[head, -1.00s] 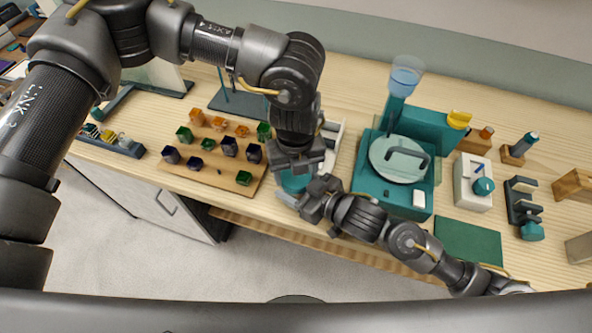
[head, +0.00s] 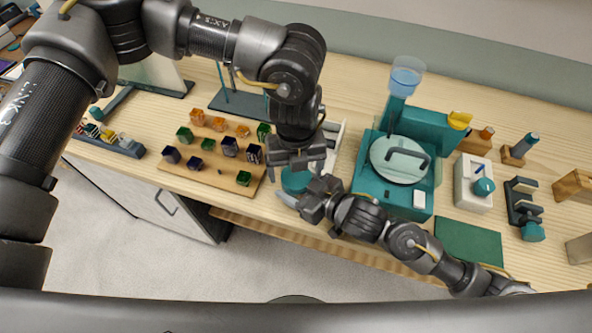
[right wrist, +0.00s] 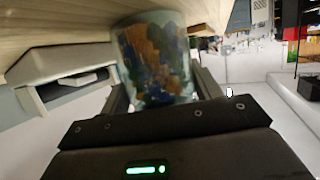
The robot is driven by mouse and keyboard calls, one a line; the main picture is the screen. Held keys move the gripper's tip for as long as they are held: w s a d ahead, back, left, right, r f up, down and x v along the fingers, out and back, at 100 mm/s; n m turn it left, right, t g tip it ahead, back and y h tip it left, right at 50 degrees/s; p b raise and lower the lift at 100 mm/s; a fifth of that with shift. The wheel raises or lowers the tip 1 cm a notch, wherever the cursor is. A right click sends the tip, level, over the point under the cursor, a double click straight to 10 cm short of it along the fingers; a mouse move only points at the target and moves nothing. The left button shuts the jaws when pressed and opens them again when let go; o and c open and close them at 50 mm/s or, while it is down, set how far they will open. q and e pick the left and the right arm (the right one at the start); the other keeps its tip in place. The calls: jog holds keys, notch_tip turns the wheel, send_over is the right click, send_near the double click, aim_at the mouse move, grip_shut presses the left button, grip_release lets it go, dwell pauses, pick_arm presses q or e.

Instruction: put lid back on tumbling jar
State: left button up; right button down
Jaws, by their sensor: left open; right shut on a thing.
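My right gripper (head: 300,194) is shut on the tumbling jar (right wrist: 155,60). In the right wrist view the jar is a clear cylinder with mottled orange, blue and green contents between the two fingers. In the head view a round teal top (head: 296,181), which looks like the lid, shows between my two grippers at the bench's front edge. My left gripper (head: 297,167) is open and points down just above this teal top. Its fingers partly hide the top, and whether they touch it is unclear. How the lid sits on the rim is hidden.
A wooden board (head: 203,172) with several coloured cubes lies to the left. A teal machine (head: 373,190) with a round grey disc stands to the right, and a dark green mat (head: 468,243) lies beyond my right forearm. A white-framed item stands close behind my left gripper.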

pick_arm(q)
notch_tip(320, 180, up, 3)
jog(key=shift+r, duration=0.15)
jog(key=shift+c, duration=0.2)
jog(key=shift+r+n, duration=1.7)
jog(key=shift+f, duration=4.05)
jog(key=shift+c, duration=0.4)
